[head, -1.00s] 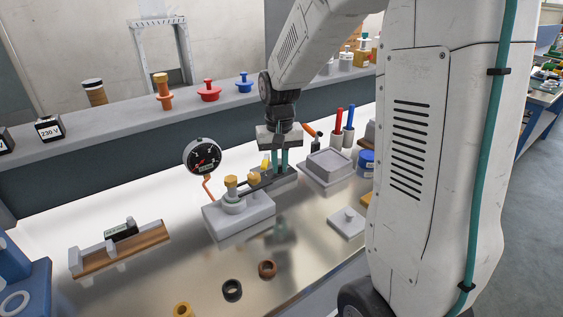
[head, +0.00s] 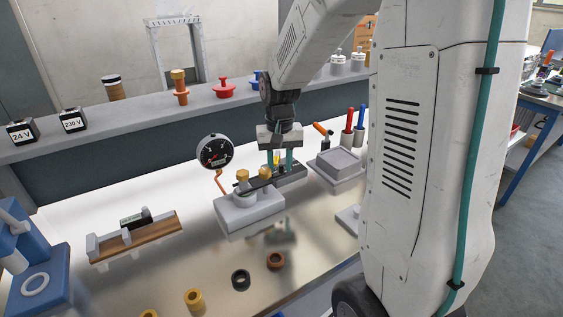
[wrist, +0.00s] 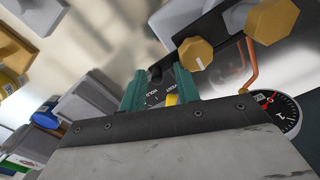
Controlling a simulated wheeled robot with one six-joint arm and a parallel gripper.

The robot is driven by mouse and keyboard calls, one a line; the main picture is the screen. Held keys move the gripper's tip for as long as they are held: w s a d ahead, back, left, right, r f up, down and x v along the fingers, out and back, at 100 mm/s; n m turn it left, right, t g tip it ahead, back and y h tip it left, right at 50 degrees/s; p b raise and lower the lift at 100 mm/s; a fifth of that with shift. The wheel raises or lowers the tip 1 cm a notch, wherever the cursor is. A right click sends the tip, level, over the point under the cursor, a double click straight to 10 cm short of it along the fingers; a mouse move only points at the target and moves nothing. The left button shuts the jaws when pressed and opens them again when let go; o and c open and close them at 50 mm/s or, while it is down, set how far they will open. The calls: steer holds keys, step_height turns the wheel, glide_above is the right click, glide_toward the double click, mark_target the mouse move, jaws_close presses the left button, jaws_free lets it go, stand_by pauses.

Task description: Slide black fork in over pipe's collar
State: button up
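The black fork (head: 258,183) lies low along the grey block (head: 240,214), with its far part below my gripper. In the wrist view, the fork (wrist: 222,38) is a dark bar running past the yellow hex caps. The pipe fitting (head: 243,189) on the block carries a yellow cap; its collar is too small to make out clearly. My gripper (head: 281,163) points down over the right end of the dark assembly. Its teal fingers (wrist: 160,90) are apart, with a yellow tab (wrist: 172,99) showing between them, nearer the right finger. Contact with the tab cannot be told.
A round gauge (head: 215,152) on an orange tube stands left of the block. A grey tray (head: 339,162) and red and blue handled tools are to the right. A wooden rack (head: 140,238) lies left. Loose rings (head: 241,279) lie in front.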

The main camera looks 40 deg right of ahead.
step_height(320, 180, up, 8)
steer(key=shift+f, duration=0.1)
stand_by(0.4)
stand_by(0.5)
steer(key=s+a+r+n, duration=0.1)
steer(key=s+a, duration=0.3)
steer(key=s, duration=0.3)
steer(key=s+a+r+n+t, duration=0.1)
steer(key=s+a, duration=0.3)
steer(key=s, duration=0.4)
steer(key=s+a+r+n, duration=0.1)
steer(key=s+a+n, duration=0.2)
steer(key=s, duration=0.5)
steer(key=shift+s+a+r, duration=0.25)
steer(key=shift+a+r, duration=0.15)
steer(key=shift+a, duration=0.15)
steer(key=shift+o, duration=0.3)
steer(key=shift+a, duration=0.1)
stand_by(0.8)
